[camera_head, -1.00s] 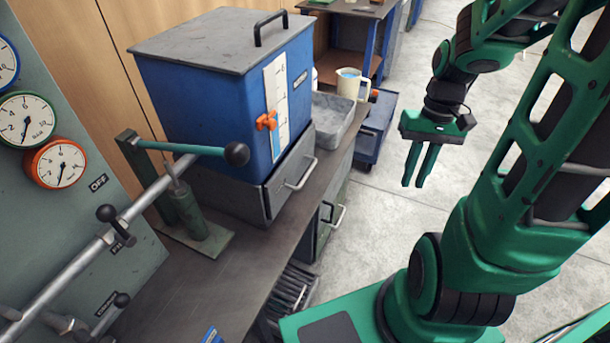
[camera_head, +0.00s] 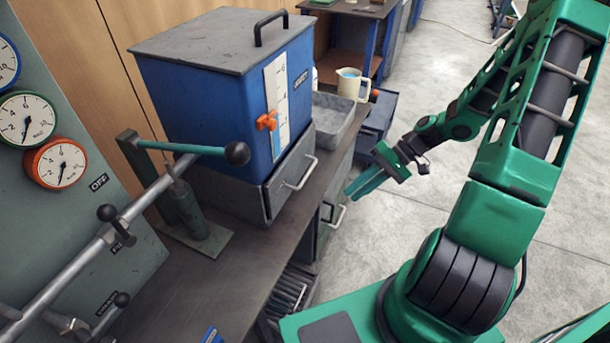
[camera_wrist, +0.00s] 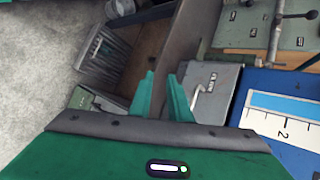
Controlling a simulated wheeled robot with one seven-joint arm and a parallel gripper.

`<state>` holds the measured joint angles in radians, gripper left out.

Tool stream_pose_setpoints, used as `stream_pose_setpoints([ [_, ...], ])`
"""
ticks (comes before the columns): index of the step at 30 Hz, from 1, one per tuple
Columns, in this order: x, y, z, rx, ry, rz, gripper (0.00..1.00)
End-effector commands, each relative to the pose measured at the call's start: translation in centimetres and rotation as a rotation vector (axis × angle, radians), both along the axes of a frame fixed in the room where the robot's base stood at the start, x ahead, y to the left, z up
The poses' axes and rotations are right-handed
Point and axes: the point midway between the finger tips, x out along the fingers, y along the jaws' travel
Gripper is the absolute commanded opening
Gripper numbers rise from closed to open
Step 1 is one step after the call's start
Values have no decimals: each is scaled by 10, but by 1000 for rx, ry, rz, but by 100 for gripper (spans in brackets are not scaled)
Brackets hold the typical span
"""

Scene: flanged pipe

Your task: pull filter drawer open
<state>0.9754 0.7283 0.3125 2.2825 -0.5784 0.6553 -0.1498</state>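The filter drawer (camera_head: 288,184) is a grey metal front with a bar handle (camera_head: 302,174), set in the grey base under the blue tank (camera_head: 225,105). Its front sits close against the base. In the wrist view the drawer front (camera_wrist: 215,85) carries a small label, and its handle (camera_wrist: 197,100) shows at its left edge. My gripper (camera_head: 350,193) is to the right of the drawer, past the bench edge, pointing left and apart from the handle. In the wrist view its two green fingers (camera_wrist: 161,82) have a gap between them and hold nothing.
A grey tray (camera_head: 338,112) and a cream jug (camera_head: 352,84) stand behind the tank. A pump with a black-knobbed lever (camera_head: 236,153) stands left of the drawer. Below the bench (camera_head: 235,285) is a cabinet handle (camera_head: 341,215).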

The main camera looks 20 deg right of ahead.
Motion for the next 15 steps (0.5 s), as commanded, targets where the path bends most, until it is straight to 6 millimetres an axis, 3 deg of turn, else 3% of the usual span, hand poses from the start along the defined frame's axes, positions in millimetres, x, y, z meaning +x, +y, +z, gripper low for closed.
stream_pose_setpoints([
  [6,29,12,-9,202,-100,-93,17],
  [15,67,12,-1,416,-240,-230,17],
])
